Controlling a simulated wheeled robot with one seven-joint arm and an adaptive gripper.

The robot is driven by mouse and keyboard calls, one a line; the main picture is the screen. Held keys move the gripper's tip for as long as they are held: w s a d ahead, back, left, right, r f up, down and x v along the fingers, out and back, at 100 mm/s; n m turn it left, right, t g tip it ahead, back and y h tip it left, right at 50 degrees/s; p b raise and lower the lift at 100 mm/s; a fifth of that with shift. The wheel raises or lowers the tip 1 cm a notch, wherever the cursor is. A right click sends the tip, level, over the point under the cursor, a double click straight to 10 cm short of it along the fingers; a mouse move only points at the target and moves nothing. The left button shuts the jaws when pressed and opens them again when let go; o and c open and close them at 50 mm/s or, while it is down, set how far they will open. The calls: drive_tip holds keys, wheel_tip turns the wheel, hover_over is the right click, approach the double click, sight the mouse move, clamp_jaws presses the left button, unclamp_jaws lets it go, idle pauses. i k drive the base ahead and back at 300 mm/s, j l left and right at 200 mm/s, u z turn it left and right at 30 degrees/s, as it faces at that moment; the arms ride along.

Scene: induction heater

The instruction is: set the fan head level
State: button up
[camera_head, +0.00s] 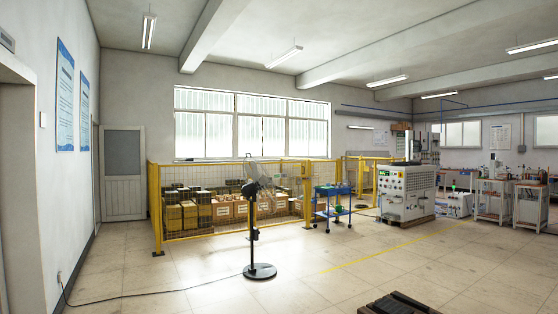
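A black pedestal fan stands upright on the tiled floor near the middle of the view, with a round base (260,272) and a thin pole (252,235). Its fan head (256,177) has a pale wire cage and a dark motor housing low on its left side. The head looks tilted, with the cage angled upward and to the right; the exact angle is too small to tell. My gripper is not in view.
A black cable (150,295) runs across the floor from the fan toward the left wall. A yellow mesh fence (157,205) encloses boxes behind the fan. A blue cart (332,208) stands to its right. A dark slatted object (395,304) lies at the bottom edge. Floor before the fan is mostly clear.

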sight(246, 190)
drive_tip(key=i+j+u, duration=0.3)
drive_tip(key=i, duration=0.55)
drive_tip(key=i+u, duration=0.3)
drive_tip(key=i, duration=4.4)
drive_tip(key=i+j+z, duration=0.1)
drive_tip(key=i, duration=0.85)
drive_tip(key=i+j+z, duration=0.1)
drive_tip(key=i, duration=0.9)
